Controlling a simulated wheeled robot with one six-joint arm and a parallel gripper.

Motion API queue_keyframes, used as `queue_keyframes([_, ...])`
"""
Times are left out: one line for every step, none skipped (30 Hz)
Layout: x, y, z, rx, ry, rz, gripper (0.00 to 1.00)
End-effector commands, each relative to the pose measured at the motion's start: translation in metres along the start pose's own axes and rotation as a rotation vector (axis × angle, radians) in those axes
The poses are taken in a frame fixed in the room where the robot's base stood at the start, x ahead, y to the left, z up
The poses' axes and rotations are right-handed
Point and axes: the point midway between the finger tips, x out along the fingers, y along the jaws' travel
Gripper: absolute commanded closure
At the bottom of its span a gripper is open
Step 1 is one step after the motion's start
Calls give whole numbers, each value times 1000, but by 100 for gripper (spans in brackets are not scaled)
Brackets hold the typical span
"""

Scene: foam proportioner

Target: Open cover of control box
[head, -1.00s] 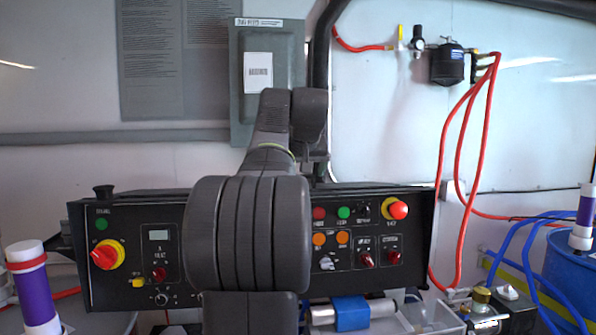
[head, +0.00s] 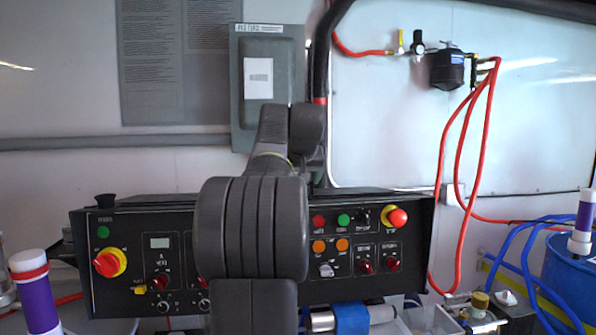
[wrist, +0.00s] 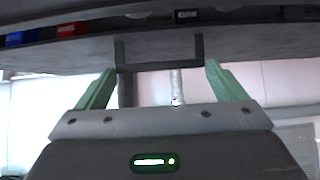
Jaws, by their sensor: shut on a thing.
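The control box (head: 145,225) is a black, wide panel with knobs, buttons and lamps across the middle of the head view. My arm stands in front of its centre and hides part of it. In the wrist view, a dark U-shaped handle (wrist: 119,52) sticks out from a dark panel edge (wrist: 250,30). My gripper (wrist: 160,67) has its pale green fingers on both sides of the handle and is shut on it. The gripper is hidden behind my arm in the head view. No raised cover shows in the head view.
A grey box (head: 267,125) hangs on the wall behind my arm. Red hoses (head: 440,180) run down at the right. A blue drum (head: 575,272) and blue hoses stand at the lower right. A white and purple cylinder (head: 35,295) stands at the lower left.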

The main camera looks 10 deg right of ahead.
Motion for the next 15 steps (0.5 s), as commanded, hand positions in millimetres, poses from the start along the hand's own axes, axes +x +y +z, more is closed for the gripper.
queue_keyframes([4, 0, -11, 0, -3, -1, 50])
queue_keyframes([8, 0, -15, 0, -4, -1, 50])
queue_keyframes([15, 0, -20, 0, -4, -1, 50])
queue_keyframes([20, 0, -23, 0, -4, -1, 50])
queue_keyframes([24, 0, -27, 0, -4, -1, 50])
queue_keyframes([31, 0, -32, 0, -4, -1, 50])
queue_keyframes([36, 0, -35, 0, -4, -1, 50])
queue_keyframes([41, 0, -38, 0, -4, 0, 50])
queue_keyframes([47, 0, -43, 0, -3, 0, 50])
queue_keyframes([51, 0, -46, 0, -3, 0, 50])
queue_keyframes([56, 0, -48, 0, -3, 0, 50])
queue_keyframes([61, 0, -52, 0, -2, 0, 50])
queue_keyframes([66, 0, -55, 0, -3, 0, 50])
queue_keyframes([69, 0, -57, 0, -3, 0, 50])
queue_keyframes([74, 0, -60, 0, -2, 0, 50])
